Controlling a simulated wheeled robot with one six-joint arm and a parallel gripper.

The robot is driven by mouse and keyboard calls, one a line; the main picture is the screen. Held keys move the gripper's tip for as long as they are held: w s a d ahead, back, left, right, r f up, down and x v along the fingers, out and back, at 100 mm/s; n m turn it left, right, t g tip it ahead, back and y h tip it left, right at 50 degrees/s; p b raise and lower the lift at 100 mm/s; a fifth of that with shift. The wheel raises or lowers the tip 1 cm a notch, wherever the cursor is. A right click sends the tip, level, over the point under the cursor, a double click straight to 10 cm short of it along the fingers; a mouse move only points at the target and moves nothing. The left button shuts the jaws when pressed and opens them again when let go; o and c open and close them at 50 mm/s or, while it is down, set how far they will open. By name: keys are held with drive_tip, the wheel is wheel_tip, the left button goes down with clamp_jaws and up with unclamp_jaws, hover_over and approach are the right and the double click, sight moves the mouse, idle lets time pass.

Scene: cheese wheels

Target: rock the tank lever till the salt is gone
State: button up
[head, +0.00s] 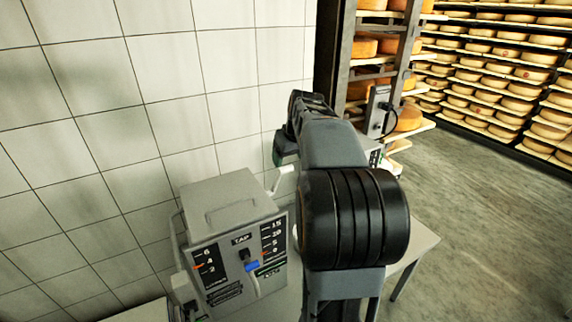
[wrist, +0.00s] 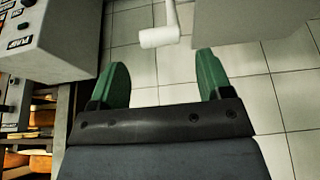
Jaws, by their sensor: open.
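The grey tank (head: 225,205) stands by the tiled wall in the head view, with a "TAP" label and marked scales on its front. A white lever (head: 281,178) sticks out at its upper right side. In the wrist view the white lever (wrist: 160,38) hangs at the top centre, just beyond the fingertips and roughly in line with the gap between them. My gripper (wrist: 164,68) is open and empty, its green fingers apart, not touching the lever. In the head view my arm hides most of the gripper. No salt can be made out.
A blue tap handle (head: 252,267) is on the tank front. A second grey box (wrist: 60,35) with a "PUMP" label shows at the wrist view's left. Cheese shelves (head: 490,70) stand at the back right; the floor (head: 480,230) on the right is clear.

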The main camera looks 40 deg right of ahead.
sight(286, 167)
drive_tip(key=shift+x, duration=2.4)
drive_tip(key=c, duration=1.2)
drive_tip(key=shift+w+r, duration=0.1)
